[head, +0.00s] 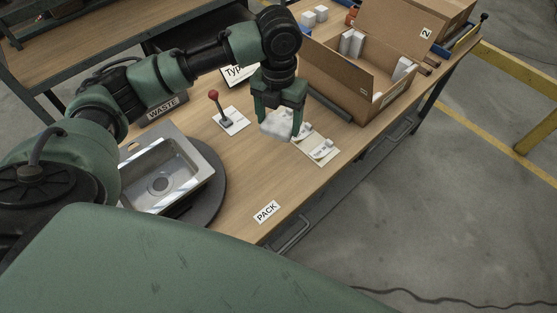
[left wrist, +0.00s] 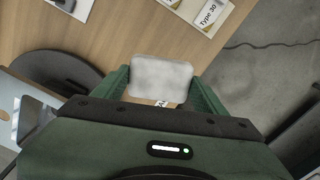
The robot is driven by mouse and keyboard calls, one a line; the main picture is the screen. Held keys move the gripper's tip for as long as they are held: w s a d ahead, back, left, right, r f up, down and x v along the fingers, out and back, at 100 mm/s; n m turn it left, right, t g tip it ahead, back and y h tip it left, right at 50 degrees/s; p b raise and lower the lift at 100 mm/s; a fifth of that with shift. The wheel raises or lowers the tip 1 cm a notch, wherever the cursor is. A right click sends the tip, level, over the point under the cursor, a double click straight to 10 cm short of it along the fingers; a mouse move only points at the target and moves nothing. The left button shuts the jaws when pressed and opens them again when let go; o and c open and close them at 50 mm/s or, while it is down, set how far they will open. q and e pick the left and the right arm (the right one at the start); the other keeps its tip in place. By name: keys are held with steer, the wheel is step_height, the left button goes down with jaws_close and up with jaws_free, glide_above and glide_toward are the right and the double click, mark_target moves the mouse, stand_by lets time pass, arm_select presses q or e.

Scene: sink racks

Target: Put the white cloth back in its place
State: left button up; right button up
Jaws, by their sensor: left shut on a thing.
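The white cloth (head: 275,126) is a pale, folded pad with rounded corners. It also shows in the left wrist view (left wrist: 160,76), between the green fingers. My left gripper (head: 279,112) points down over the wooden table and is shut on the cloth. In the left wrist view the gripper (left wrist: 162,88) has one finger at each side of the cloth. I cannot tell whether the cloth touches the table. My right gripper is not in view.
A white card with small parts (head: 321,150) lies just right of the cloth. A red-knobbed lever (head: 228,114) stands to its left. A steel sink (head: 170,172) sits on a dark round turntable (head: 213,190). An open cardboard box (head: 338,79) stands behind. Table around the PACK label (head: 266,211) is clear.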

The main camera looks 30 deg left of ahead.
arm_select(q)
steer(key=p, duration=0.2)
glide_above(279, 167)
step_height(279, 167, down, 16)
steer(key=shift+a+r, duration=0.1)
steer(key=shift+f, duration=0.45)
steer(key=shift+f, duration=0.2)
steer(key=o, duration=1.3)
steer(key=shift+r, duration=0.15)
